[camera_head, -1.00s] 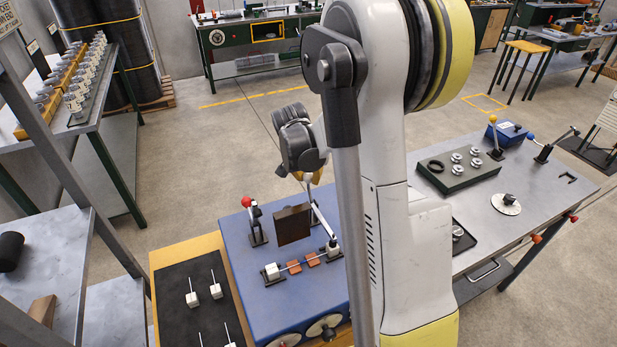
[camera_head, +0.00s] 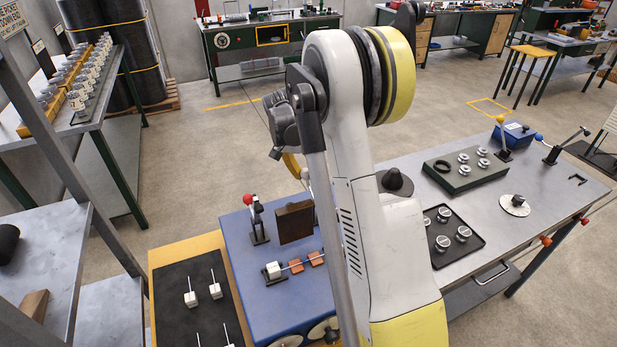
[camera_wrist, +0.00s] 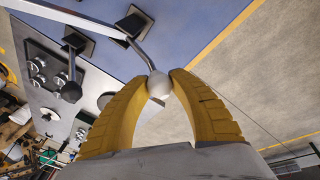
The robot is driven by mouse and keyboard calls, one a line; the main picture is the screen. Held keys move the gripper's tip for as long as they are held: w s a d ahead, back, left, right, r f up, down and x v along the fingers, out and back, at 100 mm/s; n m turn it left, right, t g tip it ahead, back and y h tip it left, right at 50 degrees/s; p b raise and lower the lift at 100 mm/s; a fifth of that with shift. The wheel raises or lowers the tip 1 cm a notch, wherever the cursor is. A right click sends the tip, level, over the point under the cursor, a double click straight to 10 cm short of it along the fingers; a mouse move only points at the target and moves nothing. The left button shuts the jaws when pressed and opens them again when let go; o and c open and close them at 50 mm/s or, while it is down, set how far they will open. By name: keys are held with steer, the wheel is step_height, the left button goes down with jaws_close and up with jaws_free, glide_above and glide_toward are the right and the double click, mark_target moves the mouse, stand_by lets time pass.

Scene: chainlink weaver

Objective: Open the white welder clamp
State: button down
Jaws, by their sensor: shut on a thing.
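In the wrist view my gripper (camera_wrist: 160,80) has its two yellow fingers closed around a white ball knob (camera_wrist: 159,88). The knob tops the grey lever of the white clamp (camera_wrist: 139,50), which runs to a dark base on the blue surface. In the head view my gripper (camera_head: 292,166) is above the blue welder table (camera_head: 235,240), partly behind my arm. My arm hides the white clamp's base and most of its lever there. The red-knobbed clamp (camera_head: 255,215) stands upright to the left, beside a dark brown plate (camera_head: 295,222).
A white block (camera_head: 273,270) with a thin rod and copper-coloured blocks (camera_head: 296,265) lie on the blue top. A black mat (camera_head: 190,325) with white pieces is at left. At right, a grey bench (camera_head: 540,185) holds a green block (camera_head: 460,170) and a black tray (camera_head: 455,258).

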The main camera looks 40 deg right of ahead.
steer(key=shift+w+d+f+b, duration=0.1)
steer(key=shift+w+f+b, duration=0.2)
steer(key=shift+f+b, duration=0.25)
steer(key=shift+w+f+b, duration=0.3)
steer(key=shift+w+f, duration=0.05)
steer(key=shift+f, duration=0.45)
steer(key=shift+w+d+f+b, duration=0.1)
steer(key=shift+w+f+b, duration=0.2)
steer(key=shift+f+b, duration=0.25)
steer(key=shift+f+g+y+b, duration=0.3)
steer(key=shift+f+g, duration=0.3)
steer(key=shift+f, duration=0.1)
steer(key=shift+a, duration=0.1)
steer(key=c, duration=1.5)
jaws_free()
steer(key=o, duration=0.4)
steer(key=shift+w+a+f, duration=0.1)
steer(key=shift+w+a, duration=0.05)
steer(key=shift+w, duration=0.05)
steer(key=shift+s, duration=0.1)
steer(key=v, duration=1.2)
